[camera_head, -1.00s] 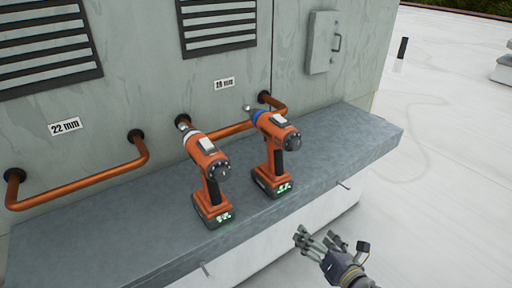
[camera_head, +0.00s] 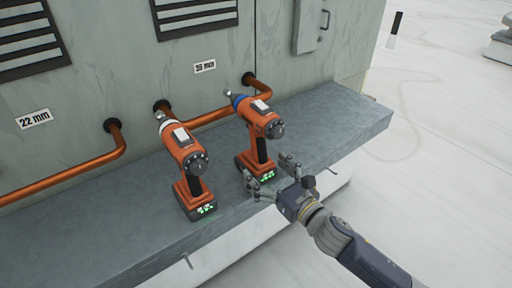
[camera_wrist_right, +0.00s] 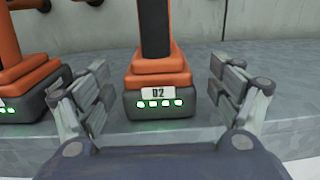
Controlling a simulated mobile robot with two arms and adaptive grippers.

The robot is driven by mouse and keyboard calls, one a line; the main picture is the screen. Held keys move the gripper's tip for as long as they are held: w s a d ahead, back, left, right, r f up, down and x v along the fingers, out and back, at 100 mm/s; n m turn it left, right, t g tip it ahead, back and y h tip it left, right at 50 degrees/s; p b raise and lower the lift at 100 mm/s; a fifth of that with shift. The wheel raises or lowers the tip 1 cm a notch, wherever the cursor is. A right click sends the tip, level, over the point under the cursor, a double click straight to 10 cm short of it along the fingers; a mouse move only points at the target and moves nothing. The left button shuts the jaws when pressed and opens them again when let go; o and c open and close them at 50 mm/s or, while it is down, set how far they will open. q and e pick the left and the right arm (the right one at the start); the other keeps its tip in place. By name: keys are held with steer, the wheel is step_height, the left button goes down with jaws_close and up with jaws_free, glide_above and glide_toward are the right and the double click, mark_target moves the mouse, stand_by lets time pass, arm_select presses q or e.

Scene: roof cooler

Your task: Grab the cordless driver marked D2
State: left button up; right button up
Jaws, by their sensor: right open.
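The cordless driver marked D2 (camera_head: 259,130) is orange and black with a blue collar. It stands upright on its battery base on the grey ledge. In the right wrist view its D2 label and lit green lights show on the base (camera_wrist_right: 157,97). My right gripper (camera_head: 270,176) is open at the driver's front, low by its base. In the right wrist view the open fingers (camera_wrist_right: 165,92) stand left and right of the base and handle, with gaps on both sides. My left gripper is not in view.
A second orange driver (camera_head: 183,155) with a white collar stands on the ledge to the left; its base also shows in the right wrist view (camera_wrist_right: 22,88). The grey ledge (camera_head: 120,235) runs along a wall with copper pipes (camera_head: 75,176). White roof (camera_head: 450,170) lies open at right.

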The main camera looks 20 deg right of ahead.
mark_target(256, 159)
steer(key=p+x, duration=0.1)
steer(key=x, duration=0.3)
steer(key=shift+a+r, duration=0.1)
steer(key=shift+r, duration=0.1)
steer(key=shift+w+a+f, duration=0.1)
steer(key=shift+w+f, duration=0.05)
steer(key=shift+w, duration=0.15)
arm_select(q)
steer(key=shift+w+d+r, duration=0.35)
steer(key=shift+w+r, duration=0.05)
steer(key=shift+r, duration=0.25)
arm_select(e)
steer(key=shift+s, duration=0.1)
steer(key=c, duration=1.8)
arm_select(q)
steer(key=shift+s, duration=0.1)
arm_select(e)
steer(key=shift+r, duration=0.25)
jaws_close()
